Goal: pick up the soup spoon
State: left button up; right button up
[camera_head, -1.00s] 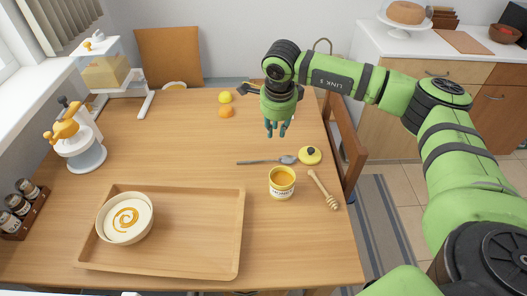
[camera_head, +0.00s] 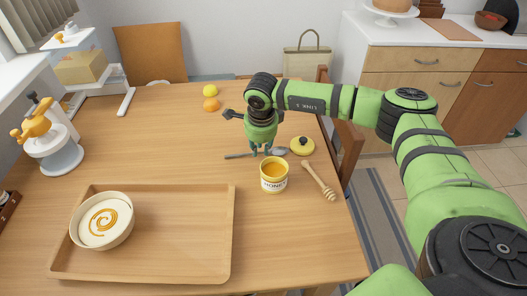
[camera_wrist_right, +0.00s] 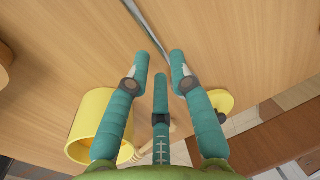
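The soup spoon (camera_head: 237,156) is grey and lies flat on the wooden table, its bowl end to the right near the yellow lid. My right gripper (camera_head: 262,154) points down over the spoon's middle, and its fingers hide part of it. In the right wrist view, the spoon's thin handle (camera_wrist_right: 143,24) runs toward the gap between the fingertips. The teal fingers of the right gripper (camera_wrist_right: 160,67) are spread apart there, with nothing clasped between them. I cannot tell their exact height over the table. My left gripper is not in view.
The open honey jar (camera_head: 274,178) stands close in front of the gripper. The yellow lid (camera_head: 302,146) and honey dipper (camera_head: 320,181) lie to its right. A wooden tray (camera_head: 190,225) with a bowl (camera_head: 101,220) is at front left. The table's left-middle is clear.

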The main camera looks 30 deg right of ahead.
jog(key=shift+w+d+f, duration=0.1)
jog(key=shift+w+f, duration=0.1)
jog(key=shift+f, duration=0.7)
grip_shut()
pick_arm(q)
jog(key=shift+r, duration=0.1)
pick_arm(e)
jog(key=shift+r, duration=0.1)
jog(key=shift+r, duration=0.5)
jog(key=r, duration=0.2)
jog(key=d+r+b, duration=0.1)
jog(key=shift+s+r, duration=0.25)
jog(key=shift+s, duration=0.05)
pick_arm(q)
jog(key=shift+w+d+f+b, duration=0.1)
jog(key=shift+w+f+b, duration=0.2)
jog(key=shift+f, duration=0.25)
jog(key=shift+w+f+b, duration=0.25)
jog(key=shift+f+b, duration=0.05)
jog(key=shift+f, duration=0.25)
pick_arm(e)
jog(key=s+d+r, duration=0.6)
jog(key=d, duration=0.2)
jog(key=shift+s+r, duration=0.25)
jog(key=shift+s, duration=0.05)
